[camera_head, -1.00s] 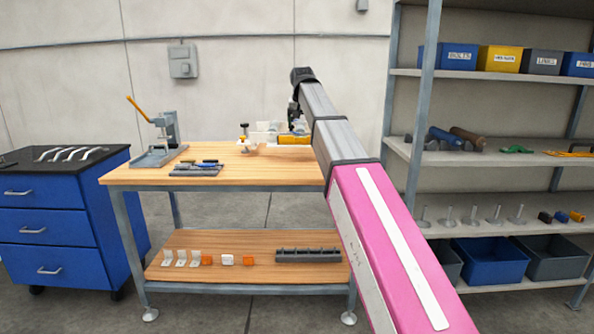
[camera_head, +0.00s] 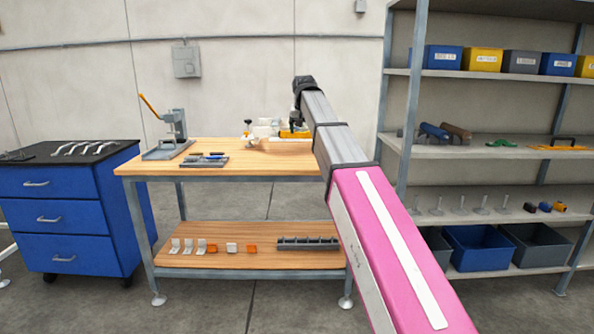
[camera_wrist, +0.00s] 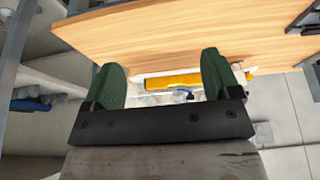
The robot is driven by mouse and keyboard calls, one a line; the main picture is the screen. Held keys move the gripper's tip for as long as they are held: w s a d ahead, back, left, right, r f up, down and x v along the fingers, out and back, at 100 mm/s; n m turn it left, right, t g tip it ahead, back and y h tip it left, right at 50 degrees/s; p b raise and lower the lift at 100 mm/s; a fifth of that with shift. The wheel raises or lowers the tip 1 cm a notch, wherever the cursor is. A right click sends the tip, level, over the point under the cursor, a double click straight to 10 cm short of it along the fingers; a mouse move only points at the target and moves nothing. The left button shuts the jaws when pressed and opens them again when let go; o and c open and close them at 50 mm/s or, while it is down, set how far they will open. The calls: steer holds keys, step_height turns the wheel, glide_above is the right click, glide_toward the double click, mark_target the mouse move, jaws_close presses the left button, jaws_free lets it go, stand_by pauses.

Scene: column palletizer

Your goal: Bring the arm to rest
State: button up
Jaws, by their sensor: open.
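My arm reaches forward over the right part of the wooden workbench (camera_head: 215,170) in the head view. Its far end hides my gripper there. In the wrist view my gripper (camera_wrist: 162,78) shows two green fingers spread wide with a gap between them. Nothing is held between the fingers. Beyond the fingertips lie a yellow-orange piece (camera_wrist: 172,80) and pale items, with the wooden surface (camera_wrist: 190,35) further off.
On the bench stand a lever press (camera_head: 172,135) and a dark tray of tools (camera_head: 205,160). A blue drawer cabinet (camera_head: 65,225) is at left. A shelf rack (camera_head: 480,150) with bins stands close on the right. Small parts lie on the bench's lower shelf (camera_head: 230,258).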

steer(key=s+d+f+g, duration=0.1)
steer(key=s+d+f, duration=0.25)
steer(key=f, duration=0.65)
steer(key=s+d+f, duration=0.3)
steer(key=s+f, duration=0.1)
steer(key=f, duration=0.5)
steer(key=s+d+f+g, duration=0.1)
steer(key=s+d+f, duration=0.25)
steer(key=f, duration=0.65)
steer(key=s+d+f+g, duration=0.1)
steer(key=s+d+f, duration=0.2)
steer(key=s+f, duration=0.7)
steer(key=s+d+f+g, duration=0.1)
steer(key=s+d+f, duration=0.2)
steer(key=s+f, duration=0.8)
steer(key=shift+s+d, duration=0.25)
steer(key=shift+s, duration=0.15)
